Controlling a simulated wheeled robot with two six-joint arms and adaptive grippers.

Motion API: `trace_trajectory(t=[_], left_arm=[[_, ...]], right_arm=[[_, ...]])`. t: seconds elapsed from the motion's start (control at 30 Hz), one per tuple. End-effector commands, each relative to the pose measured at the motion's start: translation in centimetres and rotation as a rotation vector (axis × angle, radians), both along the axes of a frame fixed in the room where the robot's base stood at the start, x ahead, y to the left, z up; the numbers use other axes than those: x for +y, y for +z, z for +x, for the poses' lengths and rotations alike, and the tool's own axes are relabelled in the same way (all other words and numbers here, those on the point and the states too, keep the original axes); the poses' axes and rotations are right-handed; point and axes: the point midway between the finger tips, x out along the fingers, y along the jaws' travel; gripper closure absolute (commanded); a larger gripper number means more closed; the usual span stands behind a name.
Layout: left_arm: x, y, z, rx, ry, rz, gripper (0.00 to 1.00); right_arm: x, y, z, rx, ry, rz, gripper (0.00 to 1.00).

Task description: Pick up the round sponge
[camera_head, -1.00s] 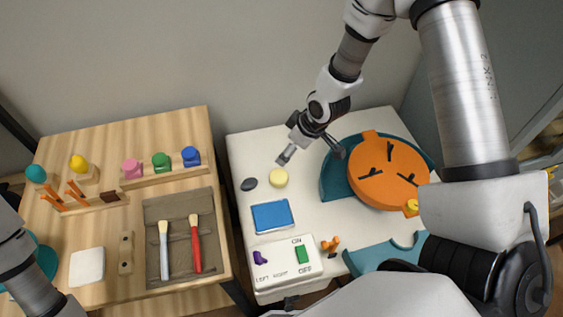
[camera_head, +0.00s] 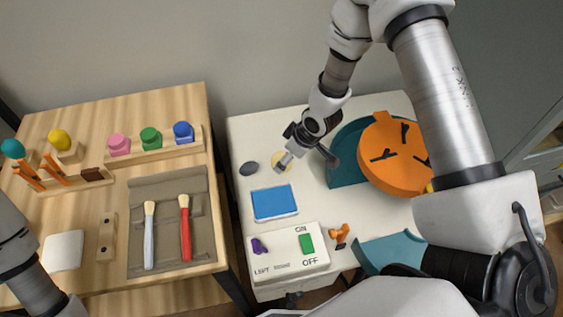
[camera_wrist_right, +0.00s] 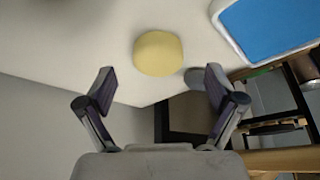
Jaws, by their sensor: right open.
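The round sponge (camera_head: 277,158) is a pale yellow disc on the white table, partly hidden by a finger of my right gripper in the head view. In the right wrist view the whole sponge (camera_wrist_right: 158,53) shows, ahead of the fingertips and about midway between them. My right gripper (camera_wrist_right: 158,82) is open with nothing between its fingers. In the head view the right gripper (camera_head: 307,161) has one finger over the sponge and the other off to its right. Contact cannot be told. My left gripper is out of view; only part of its arm shows.
A dark oval piece (camera_head: 249,168) lies left of the sponge and a blue pad (camera_head: 274,202) in front of it. An orange wheel disc (camera_head: 402,172) in a teal tray (camera_head: 342,170) stands to the right. A switch panel (camera_head: 286,263) is at the front.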

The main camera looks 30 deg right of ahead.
Motion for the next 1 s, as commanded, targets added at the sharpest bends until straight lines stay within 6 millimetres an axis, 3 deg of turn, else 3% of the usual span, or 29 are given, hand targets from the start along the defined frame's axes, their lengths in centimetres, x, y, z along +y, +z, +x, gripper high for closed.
trace_trajectory(t=[0.2, 0.4, 0.43, 0.57, 0.6, 1.0], left_arm=[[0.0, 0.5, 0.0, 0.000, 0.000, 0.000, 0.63], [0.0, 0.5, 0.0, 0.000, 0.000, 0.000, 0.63], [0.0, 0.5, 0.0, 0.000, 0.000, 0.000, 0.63], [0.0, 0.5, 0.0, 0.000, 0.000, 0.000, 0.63], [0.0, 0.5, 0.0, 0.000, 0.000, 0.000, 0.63], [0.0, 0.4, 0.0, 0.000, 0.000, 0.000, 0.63]], right_arm=[[0.6, -3.1, 1.4, 0.000, 0.002, -0.001, 0.07], [0.7, -3.3, 1.4, 0.001, 0.000, -0.001, 0.07], [0.7, -3.3, 1.4, 0.000, 0.000, 0.000, 0.11], [0.7, -3.3, 1.4, 0.001, 0.000, -0.001, 0.53], [0.7, -3.3, 1.4, 0.001, 0.000, -0.001, 0.56], [0.7, -2.7, 1.5, -0.001, 0.001, 0.000, 0.57]])
